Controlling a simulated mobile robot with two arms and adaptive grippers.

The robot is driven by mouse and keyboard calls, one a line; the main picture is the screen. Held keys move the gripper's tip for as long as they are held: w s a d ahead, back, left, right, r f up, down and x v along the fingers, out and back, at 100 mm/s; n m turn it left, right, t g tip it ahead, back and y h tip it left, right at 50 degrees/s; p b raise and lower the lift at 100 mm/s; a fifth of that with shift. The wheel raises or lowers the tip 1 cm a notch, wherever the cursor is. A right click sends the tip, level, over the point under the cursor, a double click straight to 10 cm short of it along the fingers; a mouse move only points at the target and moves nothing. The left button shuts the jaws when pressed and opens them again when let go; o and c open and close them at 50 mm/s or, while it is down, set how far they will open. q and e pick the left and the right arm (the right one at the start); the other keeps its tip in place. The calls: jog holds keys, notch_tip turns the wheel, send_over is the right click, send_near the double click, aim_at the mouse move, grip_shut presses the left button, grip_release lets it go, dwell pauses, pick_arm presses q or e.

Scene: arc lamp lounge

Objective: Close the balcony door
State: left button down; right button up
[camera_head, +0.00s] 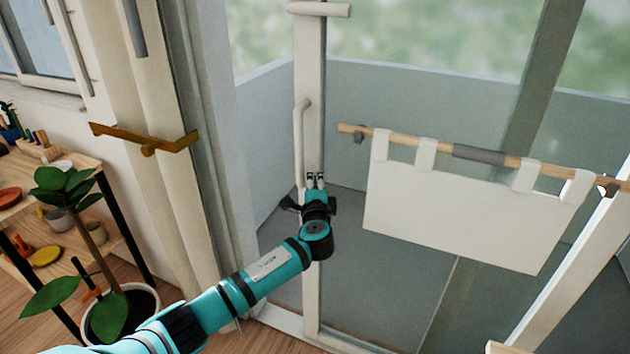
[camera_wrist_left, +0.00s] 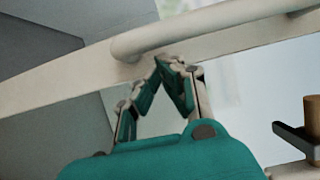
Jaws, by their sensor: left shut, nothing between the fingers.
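The balcony door's pale stile (camera_head: 311,75) stands upright near the middle of the head view, with a gap between it and the door frame (camera_head: 205,150) on the left. A pale vertical bar handle (camera_head: 299,140) is on the stile; the handle also shows in the left wrist view (camera_wrist_left: 205,28). My right gripper is not in view.
A white cloth (camera_head: 470,215) hangs from a wooden rod (camera_head: 420,143) on the right. On the left are a potted plant (camera_head: 110,285), a wooden shelf (camera_head: 75,215) with small items, and a gathered curtain (camera_head: 150,220) with a brass holdback (camera_head: 148,143).

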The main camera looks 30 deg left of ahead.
pick_arm(q)
jog(key=s+a+b, duration=0.1)
jog(key=a+b, duration=0.3)
jog(key=a, duration=2.1)
jog(key=shift+a, duration=0.4)
